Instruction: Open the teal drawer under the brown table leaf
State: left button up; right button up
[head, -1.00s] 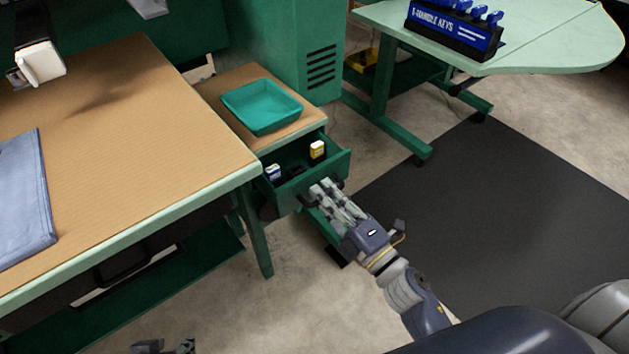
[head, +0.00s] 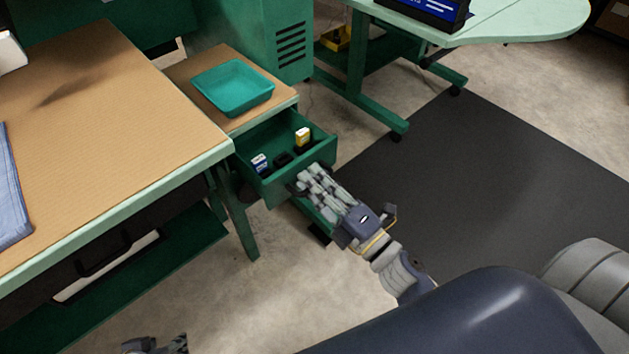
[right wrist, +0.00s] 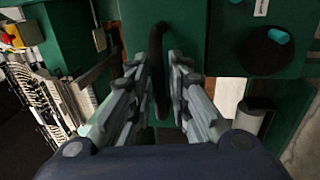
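The teal drawer (head: 285,165) under the brown table leaf (head: 190,72) stands partly open in the head view. Inside it are a blue-and-white item (head: 260,162), a yellow-and-white item (head: 302,137) and dark items. My right gripper (head: 310,182) is at the drawer front. In the right wrist view, the black drawer handle (right wrist: 157,60) runs between the fingers of my right gripper (right wrist: 164,75), which look closed on it. The fingers hide most of the handle in the head view. My left gripper (head: 155,344) shows only in part at the bottom edge.
A teal tray (head: 233,88) sits on the leaf. The large brown-topped table (head: 110,120) with a blue cloth (head: 12,205) is at left. A light green table (head: 490,25) stands at the back right. A dark mat (head: 480,170) covers the clear floor at right.

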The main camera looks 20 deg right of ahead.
jog(key=v, duration=1.2)
